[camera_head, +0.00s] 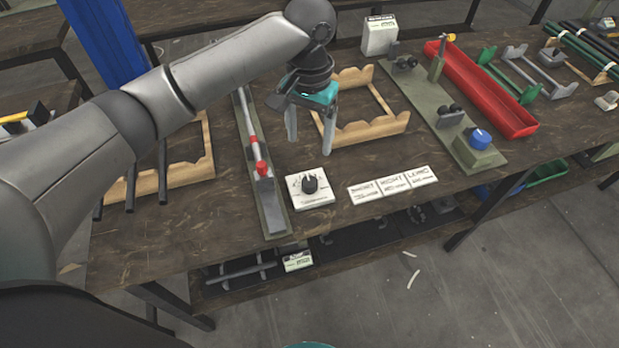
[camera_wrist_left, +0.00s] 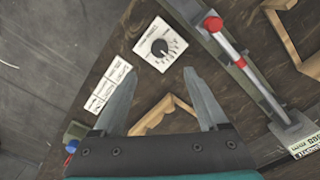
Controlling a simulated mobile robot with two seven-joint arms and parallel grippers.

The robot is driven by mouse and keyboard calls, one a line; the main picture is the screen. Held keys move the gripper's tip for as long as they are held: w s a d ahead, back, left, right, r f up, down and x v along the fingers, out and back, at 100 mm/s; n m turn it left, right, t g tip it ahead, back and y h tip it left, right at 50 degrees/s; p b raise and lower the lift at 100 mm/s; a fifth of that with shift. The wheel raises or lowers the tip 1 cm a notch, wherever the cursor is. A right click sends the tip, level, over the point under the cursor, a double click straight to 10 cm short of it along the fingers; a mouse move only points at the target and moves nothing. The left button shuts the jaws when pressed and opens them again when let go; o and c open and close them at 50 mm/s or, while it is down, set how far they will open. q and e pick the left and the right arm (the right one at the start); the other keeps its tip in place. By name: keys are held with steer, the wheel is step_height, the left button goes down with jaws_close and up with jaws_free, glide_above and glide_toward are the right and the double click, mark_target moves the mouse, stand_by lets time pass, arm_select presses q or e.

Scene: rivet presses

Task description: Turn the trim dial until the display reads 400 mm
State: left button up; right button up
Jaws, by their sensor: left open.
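The trim dial is a black knob (camera_head: 310,185) on a white square plate, near the front of the bench. In the left wrist view the knob (camera_wrist_left: 159,47) has a ring of marks around it. My left gripper (camera_head: 309,140) points down, open and empty, behind the dial and apart from it. Its two fingers (camera_wrist_left: 161,85) also show in the left wrist view, with the dial beyond their tips. A white panel with green and dark lettering (camera_wrist_left: 307,144) is cut off at the right edge there; its reading is not legible. My right gripper is not in view.
Wooden cradles (camera_head: 372,128), a green fixture with a blue knob (camera_head: 480,138) and a red tray (camera_head: 490,95) occupy the bench.

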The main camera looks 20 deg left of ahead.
arm_select(q)
steer(key=b, duration=0.3)
glide_above(310, 182)
step_height(310, 182, down, 10)
steer(key=shift+a+r, duration=0.1)
steer(key=shift+r, duration=0.15)
step_height(310, 182, down, 4)
steer(key=shift+r+b, duration=0.1)
steer(key=shift+b, duration=0.5)
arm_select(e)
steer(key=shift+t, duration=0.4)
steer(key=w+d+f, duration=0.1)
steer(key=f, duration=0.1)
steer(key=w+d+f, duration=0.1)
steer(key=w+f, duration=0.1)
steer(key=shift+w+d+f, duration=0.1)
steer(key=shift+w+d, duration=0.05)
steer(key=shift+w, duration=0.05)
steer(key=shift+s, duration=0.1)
arm_select(q)
steer(key=c, duration=0.3)
jaws_close()
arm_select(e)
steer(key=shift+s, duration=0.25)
